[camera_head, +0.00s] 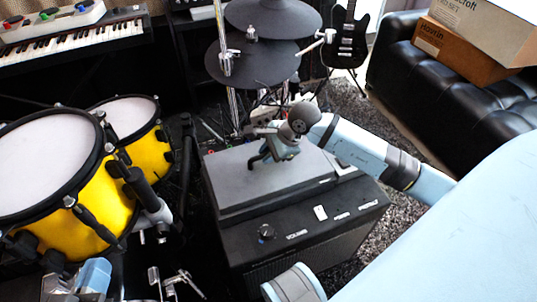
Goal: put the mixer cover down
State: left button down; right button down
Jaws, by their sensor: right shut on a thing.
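The mixer cover (235,181) is a flat dark grey slab, seen over the top of a black amplifier (290,240). It looks level. I cannot tell whether its underside touches the amplifier. My right gripper (263,160) comes in from the right above the cover. Its dark fingers point down and are shut at the cover's upper face, where the gripped part is hidden by the fingers. A light blue part of my left arm shows at the bottom left. The left gripper's fingers cannot be made out clearly there.
Yellow drums (152,150) with metal stands are at the left. Cymbals (252,63) stand behind the amplifier. A keyboard (75,42) is at the far left, a guitar (346,40) at the back. A black sofa (450,100) bears boxes (462,52) at the right.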

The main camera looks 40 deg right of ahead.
jog(key=c, duration=1.1)
grip_release()
